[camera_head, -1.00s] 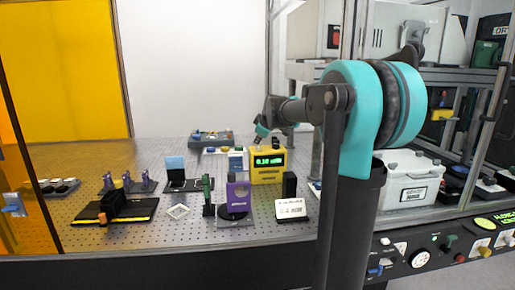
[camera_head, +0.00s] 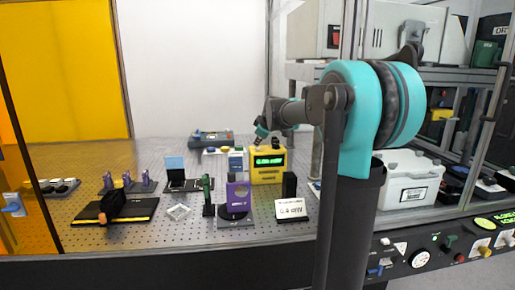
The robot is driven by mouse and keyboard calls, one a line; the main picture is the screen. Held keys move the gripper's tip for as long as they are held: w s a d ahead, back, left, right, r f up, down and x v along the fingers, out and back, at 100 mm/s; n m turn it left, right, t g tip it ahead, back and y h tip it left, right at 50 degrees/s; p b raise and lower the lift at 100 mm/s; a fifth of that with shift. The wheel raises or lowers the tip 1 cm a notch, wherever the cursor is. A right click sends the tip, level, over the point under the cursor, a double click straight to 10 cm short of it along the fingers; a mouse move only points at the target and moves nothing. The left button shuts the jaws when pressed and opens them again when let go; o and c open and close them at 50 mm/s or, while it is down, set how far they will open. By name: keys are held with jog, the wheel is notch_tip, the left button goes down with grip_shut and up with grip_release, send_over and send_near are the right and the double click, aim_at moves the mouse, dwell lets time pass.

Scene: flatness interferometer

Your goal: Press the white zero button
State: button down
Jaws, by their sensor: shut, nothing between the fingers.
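A yellow box with a lit green display (camera_head: 269,166) stands on the perforated table, right of the middle. The digits on its display are too blurred to read surely. I cannot make out the white zero button; it is too small or hidden behind my gripper. My gripper (camera_head: 262,133) is small in the view, pointing down and to the left at the top left of the yellow box. It is shut with nothing seen in it. I cannot tell whether its tip touches the box.
A white bin (camera_head: 408,190) is on the right. A black mat (camera_head: 142,209) lies at left.

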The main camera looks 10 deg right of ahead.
aim_at(258, 148)
jog(key=shift+r, duration=0.8)
jog(key=shift+r, duration=2.55)
